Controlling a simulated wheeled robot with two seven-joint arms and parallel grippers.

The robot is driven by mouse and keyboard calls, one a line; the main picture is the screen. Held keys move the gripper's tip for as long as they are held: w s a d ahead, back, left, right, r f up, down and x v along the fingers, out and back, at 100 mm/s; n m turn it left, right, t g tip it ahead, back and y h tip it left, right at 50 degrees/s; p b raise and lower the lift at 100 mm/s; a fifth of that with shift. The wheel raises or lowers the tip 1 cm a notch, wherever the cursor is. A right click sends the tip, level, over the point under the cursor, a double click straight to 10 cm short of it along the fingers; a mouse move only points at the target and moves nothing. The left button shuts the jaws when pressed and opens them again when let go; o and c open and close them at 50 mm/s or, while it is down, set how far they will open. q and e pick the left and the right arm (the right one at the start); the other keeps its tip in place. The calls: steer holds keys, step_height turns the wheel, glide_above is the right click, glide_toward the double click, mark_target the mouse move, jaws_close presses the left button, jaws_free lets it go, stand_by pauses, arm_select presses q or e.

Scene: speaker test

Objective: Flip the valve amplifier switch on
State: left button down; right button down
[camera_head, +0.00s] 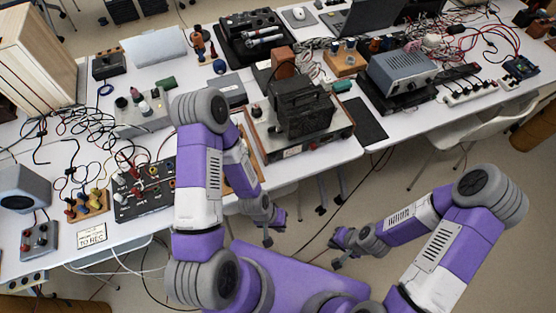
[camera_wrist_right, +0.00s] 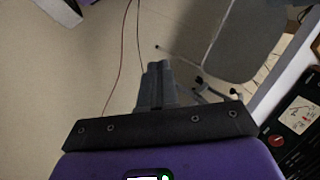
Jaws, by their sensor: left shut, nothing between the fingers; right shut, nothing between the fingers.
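A device that looks like the valve amplifier (camera_head: 290,148) stands near the front edge of the table, with a dark slotted block on top, wood-coloured sides and a pale front panel. The switch on it is too small to make out. My left gripper (camera_head: 268,238) is shut and empty, low in front of the table edge, below the amplifier in the picture. My right gripper (camera_head: 338,264) is shut and empty, further right and lower, away from the table. In the right wrist view the closed fingers (camera_wrist_right: 157,82) point over the floor, touching nothing.
A black control panel (camera_head: 145,190) and a small binding-post board (camera_head: 87,205) lie left of the amplifier. A grey instrument (camera_head: 400,72) and a power strip (camera_head: 470,93) stand right. A white chair (camera_head: 490,132) stands at the table's front right. Loose cables cover much of the table.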

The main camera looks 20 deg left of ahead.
steer(key=w+a+r+m+t+b, duration=0.35)
steer(key=w+a+m+b, duration=0.25)
steer(key=w+a+m, duration=0.4)
steer(key=a+r+m+t+y+b, duration=0.2)
steer(key=a+r+m+b, duration=0.4)
steer(key=m, duration=0.8)
step_height(320, 180, up, 3)
steer(key=a+t, duration=0.1)
steer(key=a, duration=0.2)
steer(key=shift+f+m+t+y, duration=0.15)
steer(key=shift+m+t+y, duration=0.15)
steer(key=shift+t, duration=0.05)
steer(key=shift+w, duration=0.1)
